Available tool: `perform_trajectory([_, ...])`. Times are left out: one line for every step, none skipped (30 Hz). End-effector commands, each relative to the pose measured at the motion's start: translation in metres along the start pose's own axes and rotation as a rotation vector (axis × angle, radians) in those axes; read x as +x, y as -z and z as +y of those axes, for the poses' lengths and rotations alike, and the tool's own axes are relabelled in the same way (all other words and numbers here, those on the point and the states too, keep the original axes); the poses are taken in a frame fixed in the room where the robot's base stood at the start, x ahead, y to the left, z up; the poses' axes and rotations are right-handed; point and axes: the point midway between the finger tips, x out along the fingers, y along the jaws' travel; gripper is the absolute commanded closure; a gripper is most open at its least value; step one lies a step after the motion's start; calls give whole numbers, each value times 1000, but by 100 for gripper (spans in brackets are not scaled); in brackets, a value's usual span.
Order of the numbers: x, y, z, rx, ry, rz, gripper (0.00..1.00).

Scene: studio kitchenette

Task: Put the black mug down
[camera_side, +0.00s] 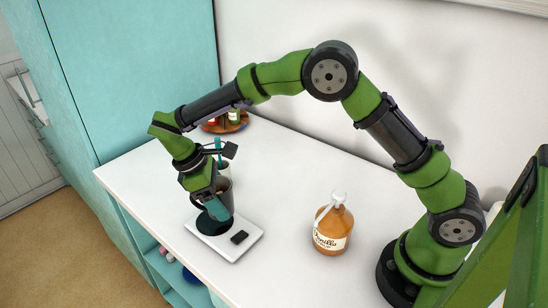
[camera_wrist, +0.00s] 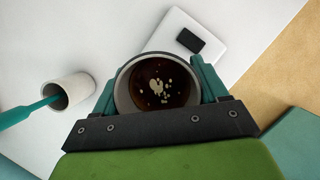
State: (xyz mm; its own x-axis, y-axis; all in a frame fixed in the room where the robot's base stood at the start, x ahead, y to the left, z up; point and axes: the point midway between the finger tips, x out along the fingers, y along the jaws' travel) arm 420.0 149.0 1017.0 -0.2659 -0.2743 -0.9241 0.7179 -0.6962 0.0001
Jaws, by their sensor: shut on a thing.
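The black mug (camera_side: 227,187) is held in my gripper (camera_side: 219,203), whose teal fingers close on it from both sides. In the wrist view the mug's round rim (camera_wrist: 122,84) lies between the fingers of my gripper (camera_wrist: 157,88). Dark liquid with pale foam flecks shows inside it. In the side view the mug looks upright, above or at a white scale (camera_side: 235,253) with a round black plate (camera_side: 211,225). The fingers partly hide the mug's lower part, and I cannot tell whether it touches the plate. The scale (camera_wrist: 213,33) also shows beyond the mug in the wrist view.
A pale cup (camera_wrist: 77,90) holding a teal-handled utensil (camera_wrist: 25,114) stands close beside the mug. A brown pump bottle (camera_side: 333,230) stands to the right on the white counter (camera_side: 285,185). A wooden tray (camera_side: 232,127) with small bottles is at the back. The counter's front edge is near the scale.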

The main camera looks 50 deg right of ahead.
Motion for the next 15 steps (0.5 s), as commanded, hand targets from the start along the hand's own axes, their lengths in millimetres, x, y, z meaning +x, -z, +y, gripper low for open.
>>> perform_trajectory([-2, 7, 4, 0, -1, 1, 72])
perform_trajectory([-3, 10, 5, 0, 0, 1, 72])
perform_trajectory([-4, 13, 7, 0, -1, 2, 72])
perform_trajectory([-5, 15, 8, 0, 0, 1, 72])
perform_trajectory([-5, 17, 9, 1, 0, 1, 72])
perform_trajectory([-6, 19, 10, 0, -1, 1, 72])
perform_trajectory([-6, 20, 10, 0, -1, 1, 72])
perform_trajectory([-7, 21, 11, 0, -1, 1, 72])
perform_trajectory([-6, 21, 11, 0, -1, 1, 72])
perform_trajectory([-6, 22, 11, 0, 0, 0, 72])
perform_trajectory([-4, 22, 11, -1, 0, -1, 72])
perform_trajectory([-1, 23, 11, -1, 0, -1, 72])
perform_trajectory([1, 24, 11, -1, 0, -2, 72])
perform_trajectory([5, 26, 11, 0, 1, -2, 72])
perform_trajectory([10, 28, 11, -1, 1, -2, 72])
